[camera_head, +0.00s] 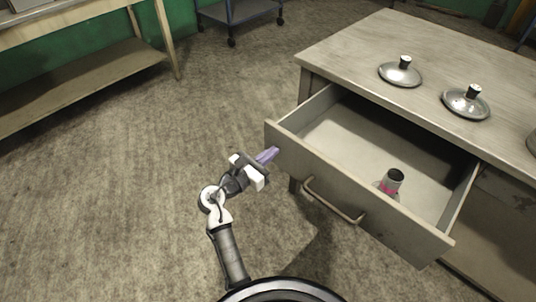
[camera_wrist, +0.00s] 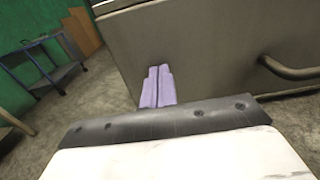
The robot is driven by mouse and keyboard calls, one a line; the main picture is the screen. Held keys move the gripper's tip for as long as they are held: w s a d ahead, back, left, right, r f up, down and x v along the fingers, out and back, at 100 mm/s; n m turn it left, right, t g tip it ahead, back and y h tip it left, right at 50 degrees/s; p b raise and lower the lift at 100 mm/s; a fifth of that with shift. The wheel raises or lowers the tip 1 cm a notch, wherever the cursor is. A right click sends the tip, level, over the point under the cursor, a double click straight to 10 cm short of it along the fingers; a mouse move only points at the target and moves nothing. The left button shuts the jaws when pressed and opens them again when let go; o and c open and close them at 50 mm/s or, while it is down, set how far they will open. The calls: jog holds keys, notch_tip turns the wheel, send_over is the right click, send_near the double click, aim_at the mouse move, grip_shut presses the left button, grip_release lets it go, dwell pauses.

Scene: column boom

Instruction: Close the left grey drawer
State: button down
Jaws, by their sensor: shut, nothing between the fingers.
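The grey drawer (camera_head: 350,192) stands pulled out from the cabinet in the head view, with a bar handle (camera_head: 334,203) on its front. A small can with a pink label (camera_head: 390,183) stands inside it. My gripper (camera_head: 268,155) is beside the left end of the drawer front, with its purple fingers shut and empty. In the wrist view, the closed fingers (camera_wrist: 158,87) point at the drawer front (camera_wrist: 205,50), left of the handle (camera_wrist: 290,70). I cannot tell whether the fingertips touch the front.
A wooden bench (camera_head: 80,85) stands at the upper left, and a blue wheeled cart (camera_head: 238,12) at the back. The floor (camera_head: 130,190) left of my arm is clear.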

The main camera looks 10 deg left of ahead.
jog(key=p+x, duration=0.1)
jog(key=x, duration=2.8)
jog(key=shift+f, duration=0.1)
jog(key=shift+w+d+r, duration=0.1)
jog(key=shift+r, duration=0.25)
